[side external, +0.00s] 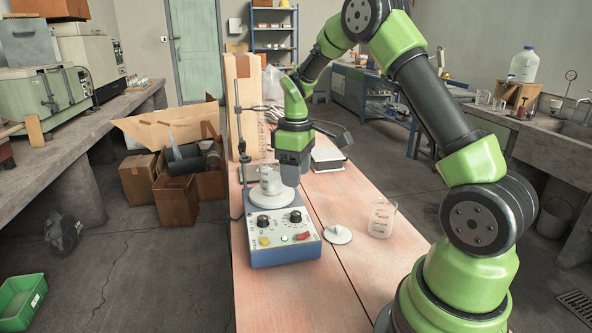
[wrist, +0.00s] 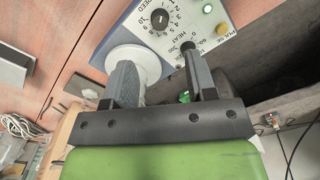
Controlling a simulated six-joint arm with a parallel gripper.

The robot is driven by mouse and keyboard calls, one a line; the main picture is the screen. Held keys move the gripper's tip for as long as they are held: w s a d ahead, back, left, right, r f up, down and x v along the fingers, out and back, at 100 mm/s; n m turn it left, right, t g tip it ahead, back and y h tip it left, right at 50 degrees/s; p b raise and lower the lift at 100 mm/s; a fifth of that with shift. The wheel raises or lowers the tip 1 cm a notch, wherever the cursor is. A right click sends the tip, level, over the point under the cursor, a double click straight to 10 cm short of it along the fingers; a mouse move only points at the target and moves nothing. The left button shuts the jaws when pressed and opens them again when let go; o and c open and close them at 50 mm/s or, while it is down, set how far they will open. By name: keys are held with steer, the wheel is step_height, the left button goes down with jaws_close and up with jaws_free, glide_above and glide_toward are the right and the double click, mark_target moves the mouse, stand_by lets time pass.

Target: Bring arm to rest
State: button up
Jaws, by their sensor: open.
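My gripper (side external: 290,180) points down beside the hotplate stirrer, just right of the glass beaker (side external: 269,180) in the side view. In the wrist view its two fingers (wrist: 156,56) are spread apart, with no object clearly held between them. The beaker stands upright on the stirrer's round white plate (side external: 262,196). In the wrist view the left finger overlaps the plate (wrist: 108,55) and beaker area, so I cannot tell whether finger and glass touch. My arm is bent and reaches out over the bench.
The blue stirrer (side external: 284,246) has knobs and a lit green light; a metal rod (side external: 240,130) rises at its left. A second beaker (side external: 382,219) and a white disc (side external: 337,234) are on the bench to the right. A grey-topped box (side external: 328,158) lies behind.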

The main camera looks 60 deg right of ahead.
steer(key=s+a+r+m+t, duration=0.45)
steer(key=s+a+r, duration=0.55)
steer(key=a+r, duration=0.4)
steer(key=s+a+r+m+t+y, duration=0.1)
steer(key=s+a+m+t+y, duration=0.1)
steer(key=s, duration=0.6)
steer(key=shift+a+r+t, duration=0.2)
steer(key=shift+a+t, duration=0.15)
